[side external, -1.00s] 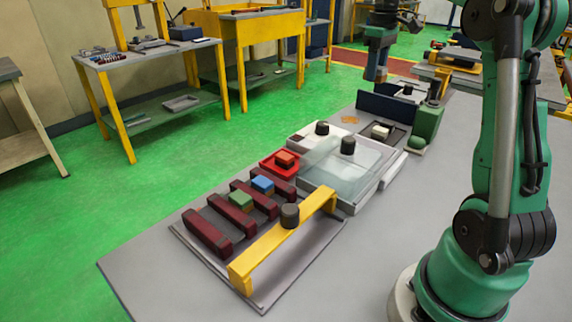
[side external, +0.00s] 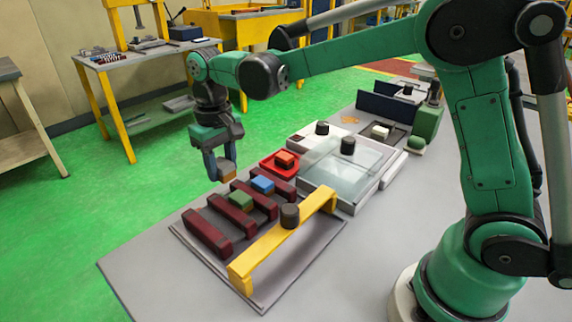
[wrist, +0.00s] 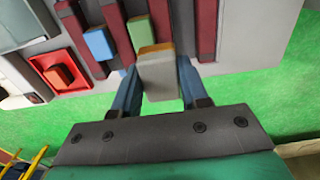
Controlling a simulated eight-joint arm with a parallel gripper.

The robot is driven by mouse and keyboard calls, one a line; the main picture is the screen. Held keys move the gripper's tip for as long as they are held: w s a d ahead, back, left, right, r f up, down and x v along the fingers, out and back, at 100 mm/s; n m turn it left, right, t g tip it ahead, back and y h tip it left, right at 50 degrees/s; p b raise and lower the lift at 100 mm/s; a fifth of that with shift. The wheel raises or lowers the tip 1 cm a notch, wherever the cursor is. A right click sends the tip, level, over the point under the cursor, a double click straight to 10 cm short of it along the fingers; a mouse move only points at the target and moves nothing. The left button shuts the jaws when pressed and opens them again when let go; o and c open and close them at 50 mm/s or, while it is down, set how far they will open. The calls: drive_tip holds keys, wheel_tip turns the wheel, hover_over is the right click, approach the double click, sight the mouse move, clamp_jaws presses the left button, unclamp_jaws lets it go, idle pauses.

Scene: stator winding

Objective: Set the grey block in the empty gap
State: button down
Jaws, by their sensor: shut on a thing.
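My gripper (side external: 222,168) hangs over the far-left edge of the rack, its fingers pointing down. In the wrist view, my gripper (wrist: 158,80) is shut on a grey block (wrist: 158,76) with an orange-brown edge, held between two blue-grey fingers. The rack (side external: 190,246) has several dark red bars with gaps between them. A blue block (side external: 262,184) and a green block (side external: 240,200) sit in two neighbouring gaps. The gap (side external: 219,224) between the two leftmost bars is empty; it also shows right of the green block in the wrist view (wrist: 183,22). The grey block is outside the gaps, near their ends.
A yellow bar (side external: 262,256) with a dark knob (side external: 290,215) runs along the rack's near side. A red tray (side external: 268,170) holds an orange-red block (side external: 286,159). A clear-lidded box (side external: 347,180) stands behind to the right. The grey table front is clear.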

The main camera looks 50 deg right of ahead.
drive_tip(key=a, duration=0.2)
drive_tip(key=s+a+f, duration=0.1)
drive_tip(key=shift+a, duration=0.1)
drive_tip(key=shift+a+f, duration=0.2)
drive_tip(key=shift+f, duration=0.1)
drive_tip(key=shift+s+f, duration=0.1)
drive_tip(key=shift+f, duration=1.7)
drive_tip(key=shift+f, duration=0.2)
drive_tip(key=shift+f, duration=0.4)
